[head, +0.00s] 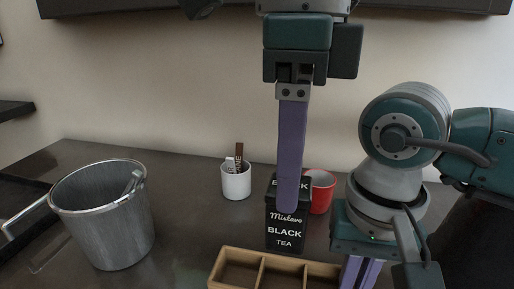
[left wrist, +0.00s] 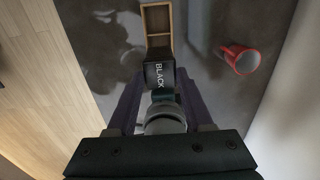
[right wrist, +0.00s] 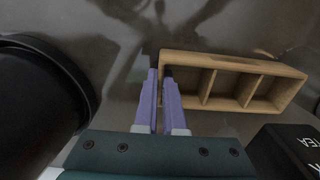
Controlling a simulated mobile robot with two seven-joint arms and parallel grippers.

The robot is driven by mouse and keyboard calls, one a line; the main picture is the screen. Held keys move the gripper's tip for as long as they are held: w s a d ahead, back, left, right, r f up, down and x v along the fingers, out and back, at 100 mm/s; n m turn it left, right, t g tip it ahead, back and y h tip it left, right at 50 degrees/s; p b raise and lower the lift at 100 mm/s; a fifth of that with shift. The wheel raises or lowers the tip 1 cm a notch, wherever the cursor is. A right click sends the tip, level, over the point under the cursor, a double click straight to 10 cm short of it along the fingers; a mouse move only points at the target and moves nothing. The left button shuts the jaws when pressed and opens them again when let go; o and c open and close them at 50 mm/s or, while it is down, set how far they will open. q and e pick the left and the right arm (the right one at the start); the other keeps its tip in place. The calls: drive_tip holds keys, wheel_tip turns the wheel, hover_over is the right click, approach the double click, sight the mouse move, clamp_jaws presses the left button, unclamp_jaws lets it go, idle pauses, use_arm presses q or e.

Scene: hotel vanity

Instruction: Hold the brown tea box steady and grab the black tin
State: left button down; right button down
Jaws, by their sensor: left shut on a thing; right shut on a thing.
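The black tin (head: 285,240), labelled "Black Tea", stands upright just behind the brown tea box (head: 232,254), an open wooden box with compartments. My left gripper (head: 288,205) reaches down from above and is shut on the tin. The left wrist view shows the tin (left wrist: 158,72) between its purple fingers. My right gripper (head: 362,272) is low at the right end of the box. In the right wrist view its fingers (right wrist: 160,75) are shut on the end wall of the box (right wrist: 205,60). The compartments look empty there. My right arm hides that box end in the head view.
A red mug (head: 321,192) stands close behind the tin, to its right. A white cup (head: 236,182) with sticks or packets is behind left. A grey metal bucket (head: 108,225) stands at the left. The dark counter between bucket and box is clear.

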drive_tip(key=c, duration=0.9)
unclamp_jaws()
